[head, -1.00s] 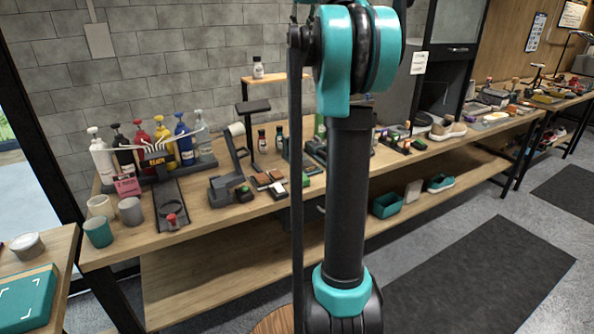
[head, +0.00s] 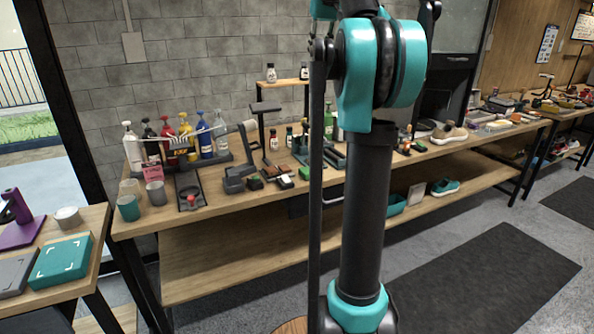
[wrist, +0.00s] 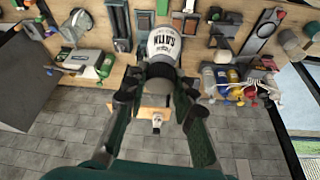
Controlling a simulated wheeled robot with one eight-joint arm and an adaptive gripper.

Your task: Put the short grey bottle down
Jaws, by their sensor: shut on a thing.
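In the wrist view my gripper (wrist: 160,90) is closed around a short bottle with a white label with dark lettering (wrist: 164,42) and a grey lower part (wrist: 160,71). The wrist view is upside down, with the bench at the top, so the bottle shows in front of the bench and wall. I cannot tell its height above the bench. The gripper and the held bottle do not show in the head view. There, small bottles stand on the raised wooden shelf (head: 285,84), and others stand on the workbench (head: 225,205).
Several coloured pump bottles (head: 186,137) stand in a rack at the bench's left. Cups (head: 128,207), a black tray (head: 188,190) and brushes fill the front left. A side table (head: 95,215) holds a teal box (head: 62,261). My arm blocks the middle of the head view.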

